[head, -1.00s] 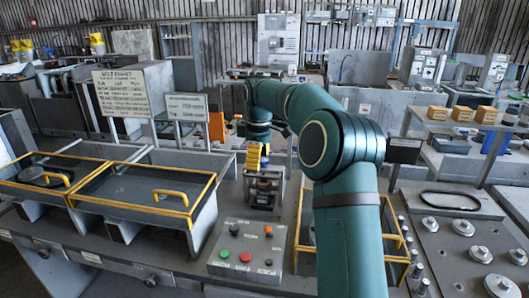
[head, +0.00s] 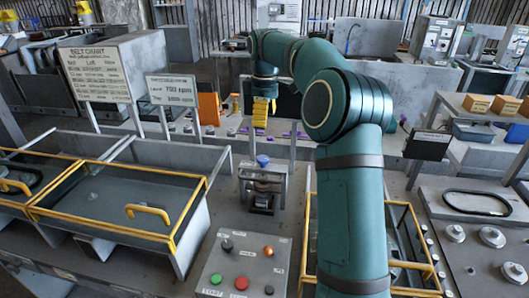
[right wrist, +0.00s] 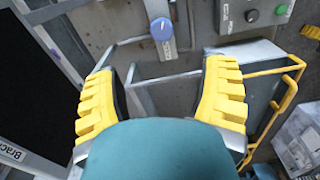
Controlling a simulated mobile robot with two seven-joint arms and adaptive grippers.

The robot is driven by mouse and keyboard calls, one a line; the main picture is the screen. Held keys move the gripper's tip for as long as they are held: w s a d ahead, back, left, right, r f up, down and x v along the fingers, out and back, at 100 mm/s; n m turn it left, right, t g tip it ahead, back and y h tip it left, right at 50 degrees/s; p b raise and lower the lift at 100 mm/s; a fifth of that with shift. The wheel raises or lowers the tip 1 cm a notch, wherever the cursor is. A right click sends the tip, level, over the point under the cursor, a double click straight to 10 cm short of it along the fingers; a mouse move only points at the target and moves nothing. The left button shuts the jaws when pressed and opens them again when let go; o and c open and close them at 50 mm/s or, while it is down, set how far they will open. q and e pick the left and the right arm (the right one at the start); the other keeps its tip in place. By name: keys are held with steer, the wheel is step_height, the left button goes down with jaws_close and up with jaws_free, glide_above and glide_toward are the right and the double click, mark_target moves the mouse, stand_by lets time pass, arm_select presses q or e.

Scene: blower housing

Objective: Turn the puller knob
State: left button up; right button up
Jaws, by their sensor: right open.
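The puller knob (head: 263,161) is a blue round knob on top of a grey metal puller block (head: 263,190) in the middle of the bench. It also shows in the right wrist view (right wrist: 162,28), with a pale pointer mark on its face. My right gripper (head: 260,112) has yellow ridged fingers and hangs above and behind the knob in the head view. In the right wrist view the gripper (right wrist: 163,72) is open and empty, with the knob ahead of the gap between its fingers, apart from both. My left gripper is in neither view.
A control box (head: 240,268) with red, green, black and orange buttons stands in front of the puller. A yellow-edged bin (head: 120,205) is to the left. A plate with a black belt (head: 477,203) lies to the right. Signs (head: 171,90) stand behind the bins.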

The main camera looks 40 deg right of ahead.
mark_target(265, 158)
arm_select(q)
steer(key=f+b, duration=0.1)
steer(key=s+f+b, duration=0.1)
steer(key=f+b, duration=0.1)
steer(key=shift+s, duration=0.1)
arm_select(e)
step_height(265, 158, down, 14)
steer(key=shift+s+r, duration=0.1)
steer(key=shift+r, duration=0.1)
steer(key=shift+a, duration=0.1)
steer(key=c, duration=1.2)
